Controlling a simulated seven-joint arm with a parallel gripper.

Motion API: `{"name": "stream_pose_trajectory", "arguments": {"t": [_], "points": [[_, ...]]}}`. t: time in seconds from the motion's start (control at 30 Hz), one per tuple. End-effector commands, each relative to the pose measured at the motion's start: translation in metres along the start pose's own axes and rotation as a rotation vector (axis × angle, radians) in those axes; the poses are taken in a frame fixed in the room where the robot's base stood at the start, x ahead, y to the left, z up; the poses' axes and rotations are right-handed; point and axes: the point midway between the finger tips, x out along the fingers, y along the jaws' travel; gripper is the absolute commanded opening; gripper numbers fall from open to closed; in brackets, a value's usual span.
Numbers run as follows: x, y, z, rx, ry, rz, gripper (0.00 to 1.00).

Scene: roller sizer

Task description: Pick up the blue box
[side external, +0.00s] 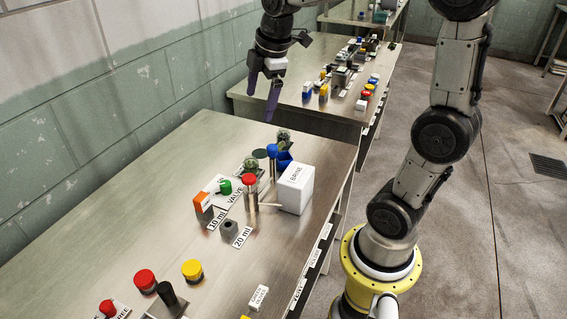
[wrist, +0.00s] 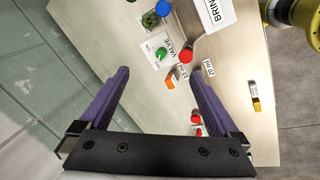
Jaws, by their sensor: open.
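A blue box-like piece (side external: 285,159) shows on the near steel table in the side view, partly hidden behind a white BRINE box (side external: 296,188). Beside it stands a post with a round blue cap (side external: 272,150); a round blue cap (wrist: 163,8) also shows at the top of the wrist view. I cannot make out the blue box itself in the wrist view. My gripper (side external: 261,105) has purple fingers pointing down, apart and empty, above the far part of the near table. In the wrist view my gripper (wrist: 158,72) is open with nothing between its fingers.
A red-capped post (side external: 249,181), a green knob (side external: 225,187) on a VALVE plate and an orange block (side external: 202,203) stand near the white box. Red and yellow knobs (side external: 192,269) sit in front. A second table (side external: 330,112) behind holds small items. The table's left side is bare.

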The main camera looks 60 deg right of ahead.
Motion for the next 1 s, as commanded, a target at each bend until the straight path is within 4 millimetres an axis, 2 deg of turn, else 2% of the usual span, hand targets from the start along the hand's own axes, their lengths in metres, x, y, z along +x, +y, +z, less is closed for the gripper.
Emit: {"name": "stream_pose_trajectory", "arguments": {"t": [0.03, 0.1, 0.23, 0.3, 0.4, 0.5, 0.67, 1.0], "points": [[0.020, 0.018, 0.013, -0.007, -0.024, -0.036, 0.97], [0.045, 0.038, 0.031, -0.016, -0.048, -0.079, 0.97], [0.093, 0.061, 0.070, 0.023, -0.081, -0.161, 0.97], [0.116, 0.065, 0.091, 0.070, -0.095, -0.203, 0.97], [0.140, 0.063, 0.114, 0.121, -0.108, -0.252, 0.97], [0.153, 0.056, 0.130, 0.156, -0.115, -0.287, 0.97], [0.166, 0.051, 0.137, 0.170, -0.118, -0.293, 0.97], [0.223, 0.034, 0.141, 0.168, -0.117, -0.292, 0.97]]}}
